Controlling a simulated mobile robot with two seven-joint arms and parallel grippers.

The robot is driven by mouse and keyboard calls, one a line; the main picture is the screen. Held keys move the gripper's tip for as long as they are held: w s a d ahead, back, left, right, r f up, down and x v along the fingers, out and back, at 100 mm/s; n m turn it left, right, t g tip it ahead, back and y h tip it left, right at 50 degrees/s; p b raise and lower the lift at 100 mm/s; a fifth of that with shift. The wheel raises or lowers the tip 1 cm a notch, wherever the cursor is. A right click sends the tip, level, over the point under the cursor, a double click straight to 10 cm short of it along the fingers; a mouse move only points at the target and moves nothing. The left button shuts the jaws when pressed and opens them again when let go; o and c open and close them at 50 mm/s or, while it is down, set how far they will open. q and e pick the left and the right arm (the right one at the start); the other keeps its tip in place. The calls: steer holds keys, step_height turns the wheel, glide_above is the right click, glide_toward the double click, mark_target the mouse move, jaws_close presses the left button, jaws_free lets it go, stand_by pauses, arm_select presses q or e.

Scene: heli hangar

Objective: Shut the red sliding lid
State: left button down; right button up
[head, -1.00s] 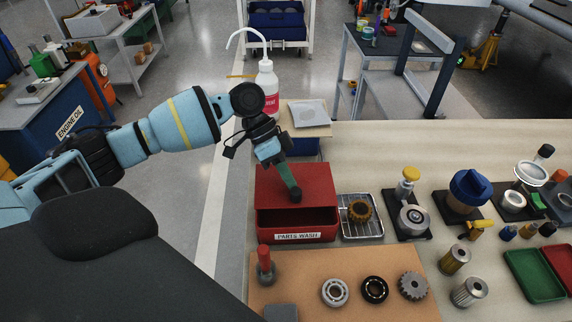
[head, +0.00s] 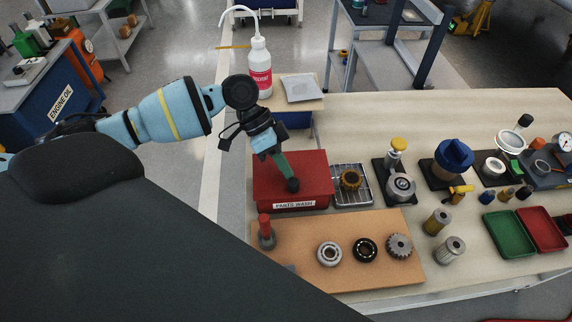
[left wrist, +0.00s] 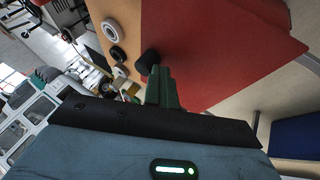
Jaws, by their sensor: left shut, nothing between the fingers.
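The red sliding lid (head: 315,168) lies on top of the red box labelled "PARTS WASH" (head: 322,203). It reaches the box's front edge above the label, and no dark opening shows there. My left gripper (head: 291,183) is shut, with its green fingers pointing down at the front middle of the lid. A black rounded piece is at the fingertips; I cannot tell whether it is a knob on the lid. In the left wrist view the shut fingers (left wrist: 155,75) reach over the red lid (left wrist: 215,45). My right gripper is out of view.
A brown board (head: 390,262) with bearings, a gear and a red-handled tool lies in front. A white wash bottle (head: 259,70) stands behind.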

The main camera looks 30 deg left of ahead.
arm_select(q)
steer(key=v, duration=0.7)
steer(key=shift+r, duration=0.2)
steer(key=shift+a, duration=0.15)
